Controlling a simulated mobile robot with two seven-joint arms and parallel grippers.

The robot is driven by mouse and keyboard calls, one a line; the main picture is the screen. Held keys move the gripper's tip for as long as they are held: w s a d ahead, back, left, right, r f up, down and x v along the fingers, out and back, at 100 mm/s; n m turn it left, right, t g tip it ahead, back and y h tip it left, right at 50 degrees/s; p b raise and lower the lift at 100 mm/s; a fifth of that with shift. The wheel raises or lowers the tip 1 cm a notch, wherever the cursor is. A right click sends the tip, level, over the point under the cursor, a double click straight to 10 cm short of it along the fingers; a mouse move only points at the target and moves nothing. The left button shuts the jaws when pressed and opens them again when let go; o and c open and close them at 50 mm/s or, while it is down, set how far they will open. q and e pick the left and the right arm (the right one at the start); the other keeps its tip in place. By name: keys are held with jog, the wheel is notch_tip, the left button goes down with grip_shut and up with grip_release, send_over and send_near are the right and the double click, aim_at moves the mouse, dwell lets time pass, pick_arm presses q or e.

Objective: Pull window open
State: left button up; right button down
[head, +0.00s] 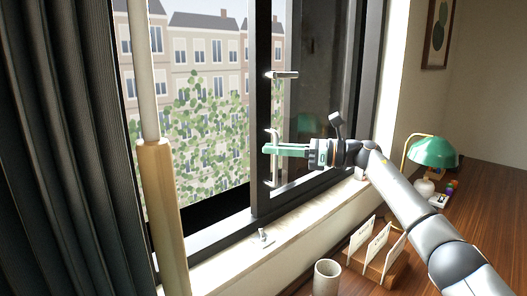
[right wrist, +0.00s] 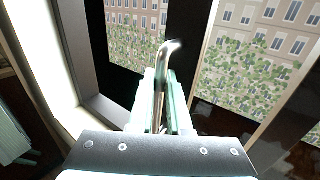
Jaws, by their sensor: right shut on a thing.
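The window has a dark frame, and its sash (head: 261,110) carries an upright metal bar handle (head: 275,172). The handle's curved top shows in the right wrist view (right wrist: 169,48) between my fingers. My right gripper (head: 268,150) reaches in from the right and is shut on the handle, with its green fingers around the bar. In the head view, the outside shows brightly left of the sash's upright, and dark glass lies to its right. I cannot tell exactly how far the sash stands open. My left gripper is out of view.
A pole with a wooden lower part (head: 161,205) and a dark curtain (head: 70,150) stand at the left. A small metal fitting (head: 262,237) is on the sill. A cup (head: 326,278), a card holder (head: 392,270) and a green lamp (head: 433,152) stand on the wooden counter.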

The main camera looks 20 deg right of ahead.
jog(key=shift+d, duration=0.15)
jog(key=c, duration=1.2)
grip_release()
jog(key=shift+o, duration=0.2)
jog(key=b+v, duration=0.1)
jog(key=v, duration=1.1)
jog(key=shift+d, duration=0.2)
jog(key=shift+s, duration=0.1)
